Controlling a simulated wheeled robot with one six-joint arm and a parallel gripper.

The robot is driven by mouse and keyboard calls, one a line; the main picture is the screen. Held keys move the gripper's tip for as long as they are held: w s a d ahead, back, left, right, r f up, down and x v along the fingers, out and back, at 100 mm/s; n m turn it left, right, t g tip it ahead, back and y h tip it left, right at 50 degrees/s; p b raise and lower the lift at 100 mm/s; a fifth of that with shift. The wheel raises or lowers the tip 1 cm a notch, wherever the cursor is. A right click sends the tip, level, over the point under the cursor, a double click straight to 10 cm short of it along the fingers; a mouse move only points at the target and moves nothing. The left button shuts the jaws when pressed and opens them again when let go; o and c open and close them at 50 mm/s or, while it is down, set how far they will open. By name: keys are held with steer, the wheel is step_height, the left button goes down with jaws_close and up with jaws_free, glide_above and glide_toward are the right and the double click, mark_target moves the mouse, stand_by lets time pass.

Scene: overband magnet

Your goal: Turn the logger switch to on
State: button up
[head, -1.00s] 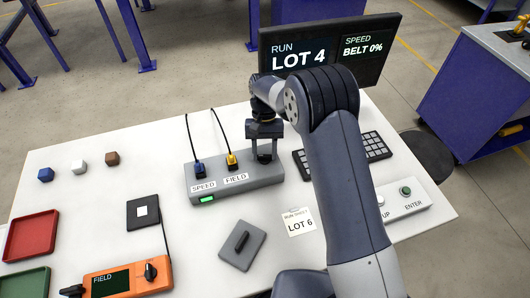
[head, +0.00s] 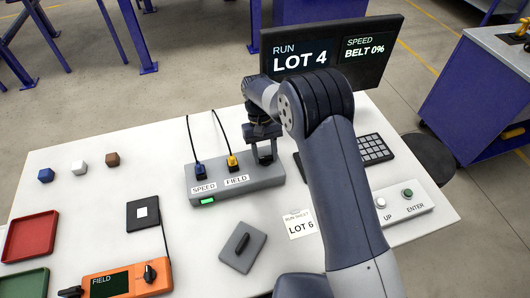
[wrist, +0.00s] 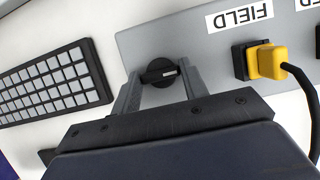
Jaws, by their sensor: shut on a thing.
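The logger switch is a black rotary knob (wrist: 158,72) with a white pointer mark, on the right end of the grey box (head: 215,191). In the wrist view the mark points to the right. My gripper (head: 264,155) is over that end of the box, and its two fingers (wrist: 159,90) are closed on opposite sides of the knob. In the head view the fingers hide most of the knob.
A keypad (head: 375,148) and a panel with UP and ENTER buttons (head: 408,193) lie to the right. A monitor (head: 330,50) stands behind. A LOT 6 sheet (head: 299,225), a grey plate (head: 228,254) and an orange meter (head: 125,282) lie in front.

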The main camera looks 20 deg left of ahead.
steer(key=o, duration=1)
steer(key=v, duration=1)
steer(key=shift+a+r+b, duration=0.1)
steer(key=shift+r+b, duration=0.2)
steer(key=shift+r, duration=0.1)
steer(key=x, duration=1.1)
steer(key=shift+w+p, duration=0.1)
steer(key=shift+p, duration=0.2)
steer(key=shift+w+r, duration=0.1)
steer(key=shift+r, duration=0.05)
